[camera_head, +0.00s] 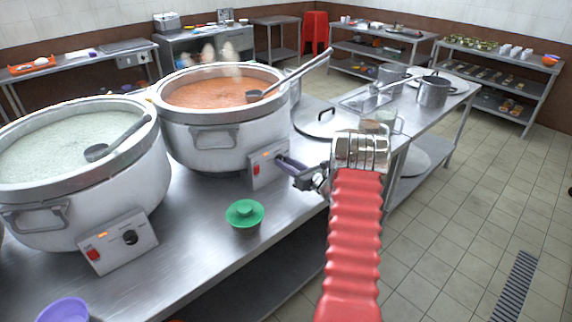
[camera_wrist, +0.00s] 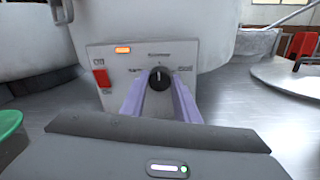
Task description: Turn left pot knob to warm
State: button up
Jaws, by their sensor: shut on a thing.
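The left pot (camera_head: 80,190) holds pale congee and a ladle. Its control box (camera_head: 118,243) has a red switch, a lit orange lamp and a dark knob (camera_head: 130,237). The right pot (camera_head: 215,130) holds orange-red soup and a ladle. My gripper (camera_head: 281,160) is at the right pot's control box (camera_head: 257,172), not the left one. In the wrist view, the purple fingers (camera_wrist: 160,90) are shut on that box's black knob (camera_wrist: 159,77), one on each side. A pale mark on it seems to point up. The labels around it are too small to read.
A purple cup (camera_head: 64,310) is at the front left. A flat pot lid (camera_head: 318,124) lies right of the right pot. The tiled floor (camera_head: 460,220) at right is clear.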

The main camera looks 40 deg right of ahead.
jog(key=c, duration=0.4)
jog(key=shift+n, duration=0.4)
jog(key=shift+a+n+g, duration=0.1)
jog(key=shift+n+g, duration=0.05)
jog(key=shift+n, duration=3.05)
jog(key=shift+a+n+g, duration=0.1)
jog(key=shift+n+g, duration=0.05)
jog(key=shift+n, duration=3.05)
jog(key=shift+f, duration=0.1)
jog(key=o, duration=1.1)
jog(key=shift+c, duration=0.2)
